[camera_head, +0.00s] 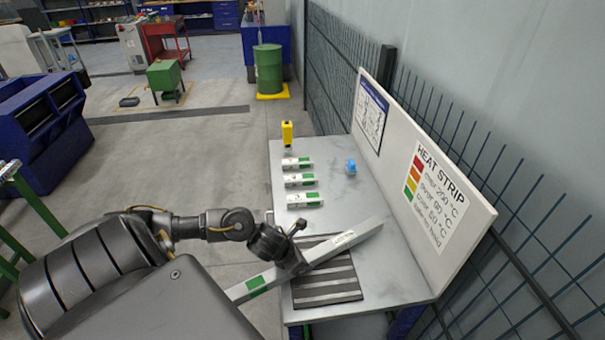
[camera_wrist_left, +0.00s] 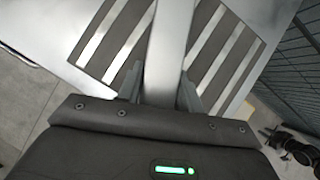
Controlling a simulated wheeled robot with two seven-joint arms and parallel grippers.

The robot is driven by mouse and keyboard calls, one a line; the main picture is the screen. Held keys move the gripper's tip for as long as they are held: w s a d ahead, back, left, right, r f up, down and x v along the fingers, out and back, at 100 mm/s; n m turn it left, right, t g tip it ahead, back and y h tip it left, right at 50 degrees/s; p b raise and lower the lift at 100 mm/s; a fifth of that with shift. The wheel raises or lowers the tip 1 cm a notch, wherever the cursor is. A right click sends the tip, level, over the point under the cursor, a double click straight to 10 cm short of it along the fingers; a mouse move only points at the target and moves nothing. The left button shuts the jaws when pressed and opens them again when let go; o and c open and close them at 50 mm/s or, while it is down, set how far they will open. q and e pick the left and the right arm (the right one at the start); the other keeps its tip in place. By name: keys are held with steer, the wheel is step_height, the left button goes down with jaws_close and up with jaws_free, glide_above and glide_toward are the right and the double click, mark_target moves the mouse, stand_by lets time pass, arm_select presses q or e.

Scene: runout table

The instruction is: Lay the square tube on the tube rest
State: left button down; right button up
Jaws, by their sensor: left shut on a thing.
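The square tube (camera_head: 343,242) is long and pale grey, with a green label near its lower left end. My left gripper (camera_head: 292,262) is shut on it, left of its middle. In the left wrist view the tube (camera_wrist_left: 168,45) runs between the two fingers (camera_wrist_left: 160,95). The tube rest (camera_head: 328,294) is a dark pad with light stripes at the table's near end. The tube crosses over it diagonally, its far end to the upper right and its labelled end beyond the table's left edge. I cannot tell whether it touches the rest. My right gripper is not in view.
Several short pale pieces with green labels (camera_head: 300,182) lie in a column farther up the table (camera_head: 363,272). A yellow device (camera_head: 287,134) stands at the table's far left corner. A blue object (camera_head: 351,167) lies right of the pieces. A heat strip board (camera_head: 440,190) borders the right edge.

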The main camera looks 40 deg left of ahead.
arm_select(q)
steer(key=shift+r, duration=0.45)
steer(key=v, duration=0.3)
steer(key=d+v, duration=0.1)
steer(key=v, duration=0.2)
steer(key=b+v, duration=0.1)
steer(key=v, duration=0.2)
steer(key=shift+s+d, duration=0.1)
steer(key=shift+s, duration=0.1)
steer(key=shift+s+r+b, duration=0.25)
steer(key=shift+s+b, duration=0.4)
steer(key=shift+s, duration=0.35)
steer(key=s+r+p, duration=0.3)
steer(key=s+p, duration=0.2)
steer(key=s, duration=0.1)
steer(key=shift+s+r+p, duration=0.3)
steer(key=shift+s, duration=0.05)
steer(key=shift+s, duration=0.1)
